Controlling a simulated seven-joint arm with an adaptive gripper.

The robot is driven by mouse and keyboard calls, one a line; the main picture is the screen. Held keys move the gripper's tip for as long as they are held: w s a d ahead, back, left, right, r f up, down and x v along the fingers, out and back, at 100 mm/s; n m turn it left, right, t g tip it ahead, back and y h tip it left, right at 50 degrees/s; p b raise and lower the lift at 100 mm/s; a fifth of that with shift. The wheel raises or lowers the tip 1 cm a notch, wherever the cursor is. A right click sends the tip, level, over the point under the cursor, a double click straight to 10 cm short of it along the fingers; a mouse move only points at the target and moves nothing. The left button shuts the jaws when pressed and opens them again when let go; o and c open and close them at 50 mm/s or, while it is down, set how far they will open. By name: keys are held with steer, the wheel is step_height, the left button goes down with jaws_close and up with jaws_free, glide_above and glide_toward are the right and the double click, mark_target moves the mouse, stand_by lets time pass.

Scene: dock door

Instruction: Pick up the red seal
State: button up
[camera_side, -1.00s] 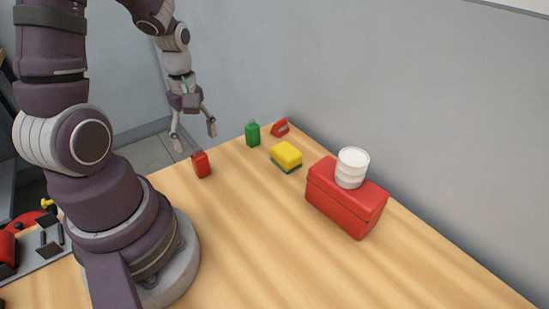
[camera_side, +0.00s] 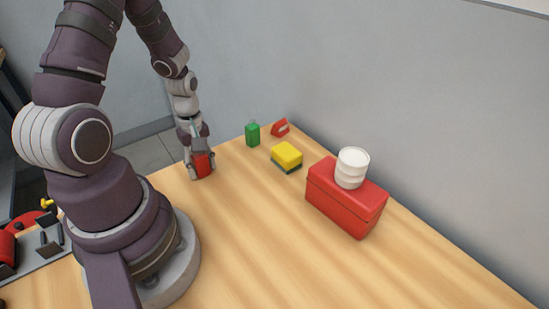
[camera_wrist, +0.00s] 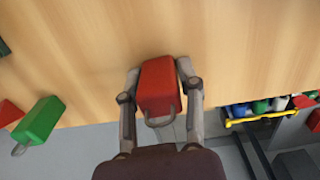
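The red seal (camera_side: 203,165) is a small red block with a grey loop, standing upright on the wooden table near its far left edge. In the wrist view the red seal (camera_wrist: 158,86) sits between my two fingers, loop toward the palm. My gripper (camera_side: 201,170) points down over it, one finger on each side. In the wrist view my gripper (camera_wrist: 159,72) has its fingertips close against the seal's sides, with hardly any gap. The seal still appears to be at table level. Its underside is hidden.
A green block with a loop (camera_side: 252,134), a red wedge-like piece (camera_side: 280,128) and a yellow sponge (camera_side: 286,155) stand to the right. Farther right is a red box (camera_side: 340,205) with a white stacked round container (camera_side: 352,167) on top. A grey wall borders the table; its front is clear.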

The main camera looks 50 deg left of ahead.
steer(key=c, duration=0.4)
steer(key=shift+r, duration=0.1)
